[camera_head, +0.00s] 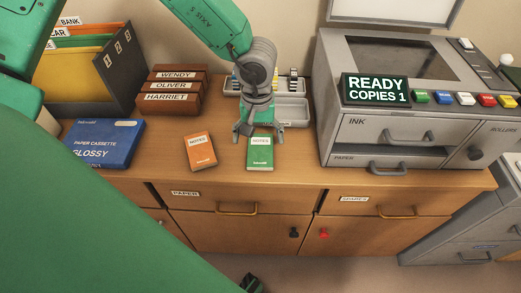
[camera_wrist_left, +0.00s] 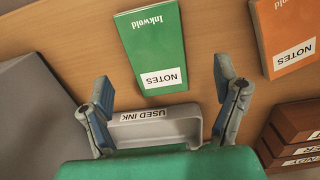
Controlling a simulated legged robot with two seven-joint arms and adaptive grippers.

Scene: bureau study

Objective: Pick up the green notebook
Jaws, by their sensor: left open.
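The green notebook (camera_head: 260,153), with a white "NOTES" label, lies flat on the wooden bureau top near its front edge. It also shows in the left wrist view (camera_wrist_left: 154,45), beyond and between the open fingers. My left gripper (camera_head: 258,133) is open and empty, pointing down over the notebook's rear end in the head view. In the left wrist view, my left gripper (camera_wrist_left: 165,100) has its fingers spread wider than the notebook and apart from it. My right gripper cannot be made out.
An orange notebook (camera_head: 200,151) lies left of the green one. A grey tray (camera_head: 293,111) marked "USED INK" (camera_wrist_left: 160,122) is behind it. A copier (camera_head: 390,150) stands right. A blue paper box (camera_head: 104,143) and brown name blocks (camera_head: 172,100) are left.

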